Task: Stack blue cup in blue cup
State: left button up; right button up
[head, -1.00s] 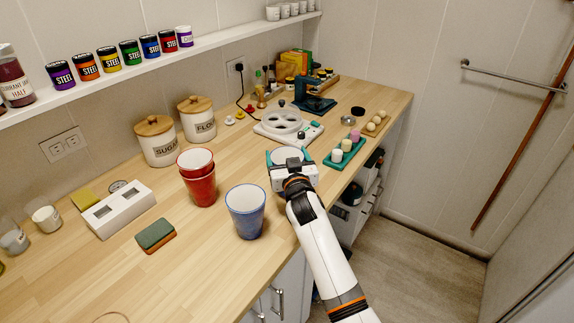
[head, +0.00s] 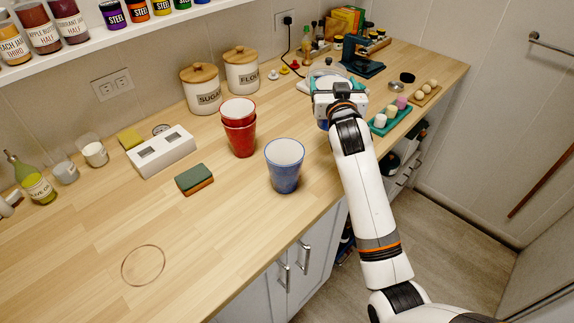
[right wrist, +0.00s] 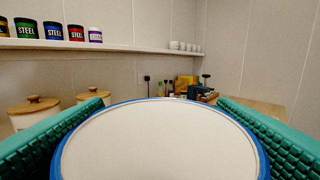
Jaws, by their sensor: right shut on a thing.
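One blue cup (head: 285,170) with a white inside stands upright and empty on the wooden counter, near its front edge. My right gripper (head: 332,92) is beyond it and to its right, above the counter, shut on a second blue cup. In the right wrist view this held cup (right wrist: 160,145) shows its white inside and blue rim between the green finger pads. In the head view the gripper hides most of it; a little blue shows below. The two cups are apart. My left gripper is not in view.
Stacked red cups (head: 239,128) stand left of the standing blue cup. A green sponge (head: 194,179) and a white block (head: 161,151) lie farther left. A teal tray (head: 390,119) is right of my gripper. The near left of the counter is mostly clear.

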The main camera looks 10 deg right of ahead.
dwell(0.4)
jog(key=s+a+r+n+y+p, duration=0.3)
jog(key=s+a+r+y+p, duration=0.2)
jog(key=s+a+p, duration=0.6)
notch_tip(320, 180, down, 10)
jog(key=a+b, duration=0.1)
jog(key=a, duration=0.1)
jog(key=shift+w+f, duration=0.15)
jog(key=shift+w, duration=0.15)
jog(key=shift+f+b, duration=0.6)
jog(key=shift+b, duration=0.05)
jog(key=o, duration=1.1)
